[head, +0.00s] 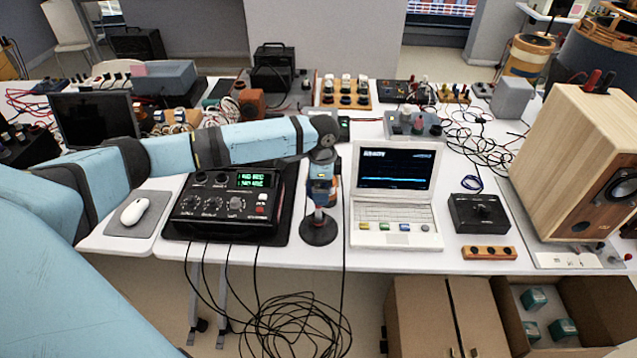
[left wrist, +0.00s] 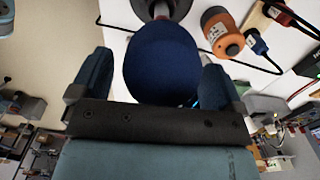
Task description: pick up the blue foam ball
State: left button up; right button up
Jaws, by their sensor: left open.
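The blue foam ball (left wrist: 160,62) is dark blue and fills the middle of the left wrist view. It lies between the two spread fingers of my left gripper (left wrist: 155,78), with a visible gap on each side. A dark round base (left wrist: 158,8) shows just beyond the ball. In the head view my left gripper (head: 321,196) points down over the dark round base (head: 318,230) near the table's front edge. There the gripper hides most or all of the ball. My right gripper is in neither view.
A black power unit (head: 227,205) stands left of the gripper, and a white laptop (head: 394,220) stands close on the right. A black box (head: 480,213) and a wooden speaker (head: 575,140) are farther right.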

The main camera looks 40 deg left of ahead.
pick_arm(q)
jog(key=c, duration=1)
jog(key=shift+r, duration=0.15)
notch_tip(320, 180, up, 20)
jog(key=shift+f, duration=0.1)
